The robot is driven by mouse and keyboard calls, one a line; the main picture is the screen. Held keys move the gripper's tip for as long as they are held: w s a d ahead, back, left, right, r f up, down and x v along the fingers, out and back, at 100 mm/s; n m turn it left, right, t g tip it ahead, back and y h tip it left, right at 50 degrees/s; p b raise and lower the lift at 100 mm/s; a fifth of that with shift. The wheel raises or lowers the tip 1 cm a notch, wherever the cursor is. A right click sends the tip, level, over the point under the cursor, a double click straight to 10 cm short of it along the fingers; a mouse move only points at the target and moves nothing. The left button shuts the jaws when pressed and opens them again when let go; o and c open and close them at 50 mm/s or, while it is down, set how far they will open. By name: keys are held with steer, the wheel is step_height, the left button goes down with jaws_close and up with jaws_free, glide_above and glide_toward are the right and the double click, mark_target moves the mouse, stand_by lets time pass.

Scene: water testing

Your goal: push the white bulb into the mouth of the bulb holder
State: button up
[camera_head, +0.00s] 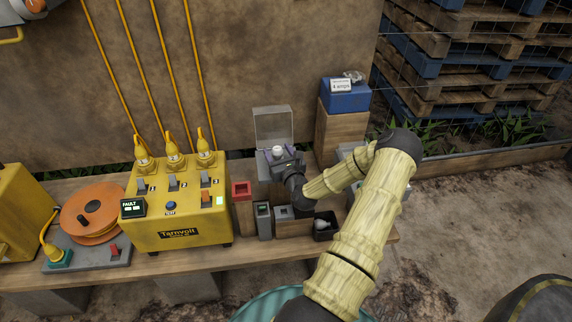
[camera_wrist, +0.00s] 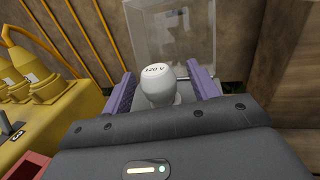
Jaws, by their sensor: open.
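The white bulb (camera_wrist: 156,88), marked "120 V", stands upright between the two purple fingers of my gripper (camera_wrist: 162,76) in the wrist view. There are gaps between the bulb and both fingers, so my gripper is open around it. In the head view the bulb (camera_head: 278,149) shows as a small white top in front of a clear upright panel. Its lower end and the bulb holder's mouth are hidden behind my gripper body, so I cannot tell how deep the bulb sits.
The clear panel (camera_head: 272,126) stands just behind the bulb. A yellow box (camera_head: 178,224) with switches stands left, beside a red-topped block (camera_head: 241,190). A dark bin (camera_head: 324,236) holds another white bulb (camera_head: 321,224). A wooden block with a blue box (camera_head: 345,97) stands right.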

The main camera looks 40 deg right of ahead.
steer(key=p+v, duration=0.1)
steer(key=v, duration=1.6)
steer(key=shift+p, duration=0.35)
